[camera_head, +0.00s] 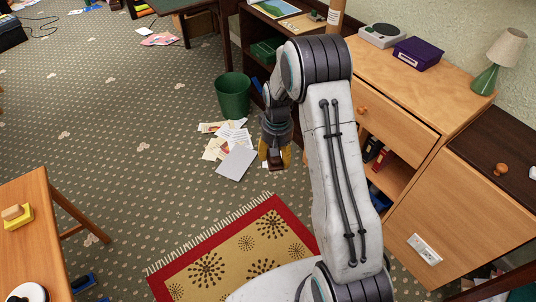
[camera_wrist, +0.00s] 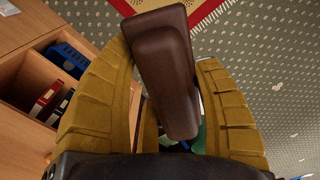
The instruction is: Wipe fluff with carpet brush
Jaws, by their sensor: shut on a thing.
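My gripper (camera_head: 275,158) hangs above the patterned carpet, left of my raised arm. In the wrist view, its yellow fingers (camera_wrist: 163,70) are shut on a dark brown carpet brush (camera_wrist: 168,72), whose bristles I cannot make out. In the head view the brush (camera_head: 276,160) shows only as a small brown shape between the fingers. Pale fluff tufts lie on the carpet, one (camera_head: 143,147) left of the papers and others farther left (camera_head: 64,135) and back (camera_head: 97,76). The wrist view shows a pale tuft (camera_wrist: 277,86) right of the gripper. The brush is apart from the tufts.
Scattered papers (camera_head: 237,162) and a green bin (camera_head: 233,96) are near my gripper. A red-bordered rug (camera_head: 245,250) lies in front. A wooden table (camera_head: 40,232) is at left, a wooden cabinet (camera_head: 405,110) at right. Carpet at middle left is mostly clear.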

